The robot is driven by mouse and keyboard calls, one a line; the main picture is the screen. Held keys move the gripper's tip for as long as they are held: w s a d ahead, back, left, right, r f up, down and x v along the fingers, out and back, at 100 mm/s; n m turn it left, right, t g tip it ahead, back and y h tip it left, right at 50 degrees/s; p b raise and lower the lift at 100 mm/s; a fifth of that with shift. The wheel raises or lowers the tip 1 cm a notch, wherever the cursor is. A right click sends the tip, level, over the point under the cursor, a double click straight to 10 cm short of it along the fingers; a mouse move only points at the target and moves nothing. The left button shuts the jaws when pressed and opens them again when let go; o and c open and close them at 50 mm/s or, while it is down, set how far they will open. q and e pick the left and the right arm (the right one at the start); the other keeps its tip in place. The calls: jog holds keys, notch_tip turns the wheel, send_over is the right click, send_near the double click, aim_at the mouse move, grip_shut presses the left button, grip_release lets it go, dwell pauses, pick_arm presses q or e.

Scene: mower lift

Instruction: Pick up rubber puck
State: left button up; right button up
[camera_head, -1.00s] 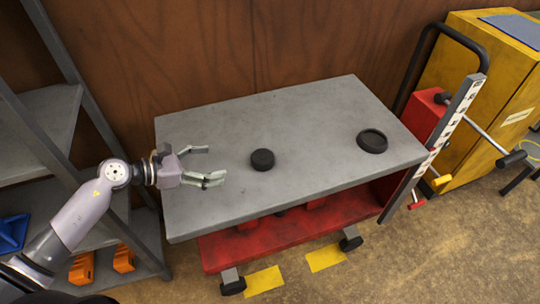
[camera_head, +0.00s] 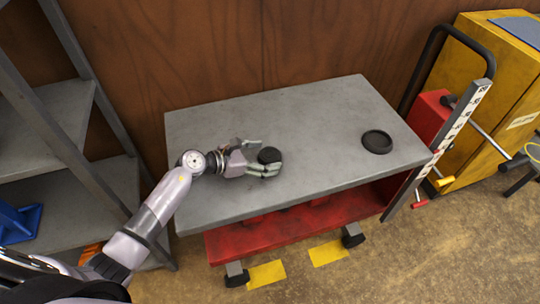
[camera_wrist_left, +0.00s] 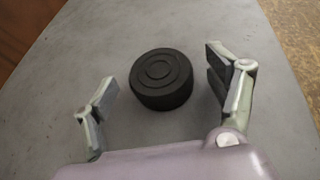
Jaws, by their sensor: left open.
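My right gripper is not in view.
A red lift frame with a scale-marked post (camera_head: 458,125) stands at the right end, beside a yellow cabinet (camera_head: 496,95). A grey shelf (camera_head: 75,120) is at left. The table's back and middle are clear.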

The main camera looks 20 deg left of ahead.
pick_arm(q)
jog(key=shift+w+d+f, duration=0.15)
jog(key=shift+w, duration=0.05)
jog(key=shift+c, duration=0.4)
jog(key=c, duration=1.2)
